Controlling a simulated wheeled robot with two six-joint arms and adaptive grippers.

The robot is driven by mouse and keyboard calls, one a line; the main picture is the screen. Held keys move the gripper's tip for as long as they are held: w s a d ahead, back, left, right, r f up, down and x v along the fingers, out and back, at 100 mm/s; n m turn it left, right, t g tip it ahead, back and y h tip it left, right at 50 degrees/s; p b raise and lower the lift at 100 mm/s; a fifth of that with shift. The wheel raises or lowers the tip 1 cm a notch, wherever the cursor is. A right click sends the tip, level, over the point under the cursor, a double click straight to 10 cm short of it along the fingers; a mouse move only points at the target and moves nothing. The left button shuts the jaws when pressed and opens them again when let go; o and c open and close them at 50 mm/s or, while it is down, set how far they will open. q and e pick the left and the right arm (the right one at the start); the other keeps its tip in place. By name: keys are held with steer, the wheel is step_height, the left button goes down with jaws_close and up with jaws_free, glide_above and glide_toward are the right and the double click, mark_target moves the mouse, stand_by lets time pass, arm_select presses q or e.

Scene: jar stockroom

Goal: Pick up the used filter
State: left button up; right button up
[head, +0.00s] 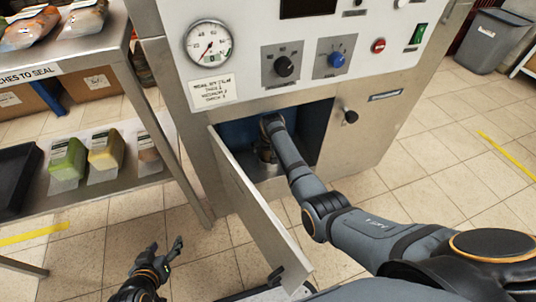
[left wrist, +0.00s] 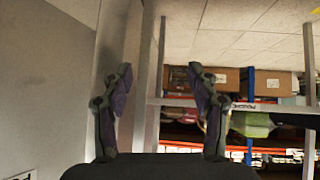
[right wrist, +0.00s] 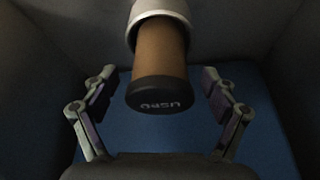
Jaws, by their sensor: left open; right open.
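The used filter (right wrist: 160,65) is a brown cylinder with a black end cap marked with lettering. Its other end sits in a white round collar (right wrist: 150,12) inside the machine's compartment. My right gripper (right wrist: 157,84) is open, with one finger on each side of the filter and a visible gap to both. In the head view my right arm reaches through the open door into the compartment (head: 312,130); the filter is not clearly visible there. My left gripper (head: 166,246) is open and empty, low and outside the door; it also shows in the left wrist view (left wrist: 160,78).
The compartment door (head: 250,210) stands open toward the lower left, between my two arms. A metal shelf (head: 90,50) with bagged goods is at the left. A grey bin (head: 492,42) stands at the back right.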

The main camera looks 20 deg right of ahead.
steer(key=shift+w+f+b, duration=0.15)
steer(key=shift+f+b, duration=0.2)
steer(key=shift+b, duration=0.25)
steer(key=c, duration=1.4)
arm_select(q)
steer(key=w+r+t, duration=0.5)
steer(key=w+r, duration=0.2)
steer(key=r, duration=0.4)
steer(key=shift+a+t, duration=0.3)
steer(key=shift+a, duration=0.05)
arm_select(e)
steer(key=shift+o, duration=0.2)
arm_select(q)
steer(key=shift+w+f, duration=0.1)
